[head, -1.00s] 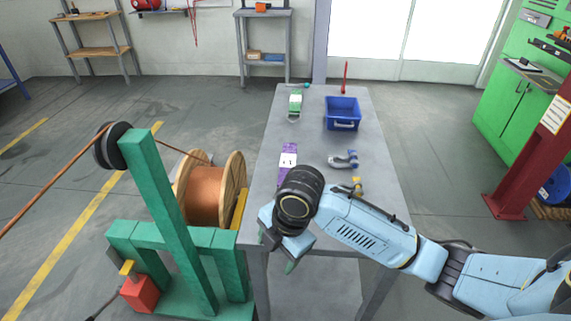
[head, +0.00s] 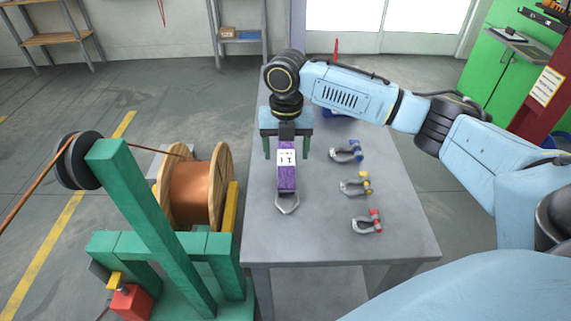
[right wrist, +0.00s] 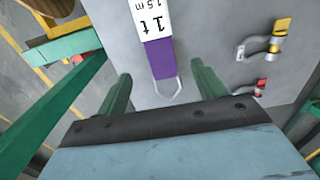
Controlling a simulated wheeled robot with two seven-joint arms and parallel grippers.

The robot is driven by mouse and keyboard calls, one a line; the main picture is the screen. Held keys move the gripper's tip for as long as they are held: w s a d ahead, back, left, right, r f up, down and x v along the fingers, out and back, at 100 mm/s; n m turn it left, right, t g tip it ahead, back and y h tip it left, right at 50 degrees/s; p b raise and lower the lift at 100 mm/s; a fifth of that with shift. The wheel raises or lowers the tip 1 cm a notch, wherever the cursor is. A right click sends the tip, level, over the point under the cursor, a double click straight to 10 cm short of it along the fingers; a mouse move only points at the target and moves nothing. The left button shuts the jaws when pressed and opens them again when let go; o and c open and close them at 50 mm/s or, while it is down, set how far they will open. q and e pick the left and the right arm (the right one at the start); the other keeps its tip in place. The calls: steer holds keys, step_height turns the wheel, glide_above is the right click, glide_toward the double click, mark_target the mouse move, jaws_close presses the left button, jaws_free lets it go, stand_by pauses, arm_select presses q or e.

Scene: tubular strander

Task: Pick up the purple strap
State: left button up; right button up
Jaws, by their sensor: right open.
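The purple strap (head: 287,178) lies on the grey table near its left edge, with a white label and a metal link at its near end. In the right wrist view the strap (right wrist: 161,60) shows its white label reading "1t 1.5m". My right gripper (head: 286,157) is open above the strap's far part, with one green finger on each side of it. In the right wrist view the gripper's fingers (right wrist: 160,85) stand apart with the strap between them in the picture; I cannot tell the height. My left gripper is not in view.
Shackles with blue (head: 347,151), yellow (head: 356,184) and red (head: 368,222) pins lie to the right on the table (head: 325,238). A blue bin (head: 333,113) is mostly hidden behind my arm. A green frame (head: 150,220) and copper spool (head: 198,190) stand left of the table.

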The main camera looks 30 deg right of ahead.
mark_target(287, 171)
steer(key=shift+f, duration=1.45)
step_height(287, 171, down, 4)
steer(key=shift+w+d+r+b, duration=0.1)
steer(key=shift+d+r+b, duration=0.05)
steer(key=shift+b, duration=0.4)
steer(key=shift+f, duration=0.5)
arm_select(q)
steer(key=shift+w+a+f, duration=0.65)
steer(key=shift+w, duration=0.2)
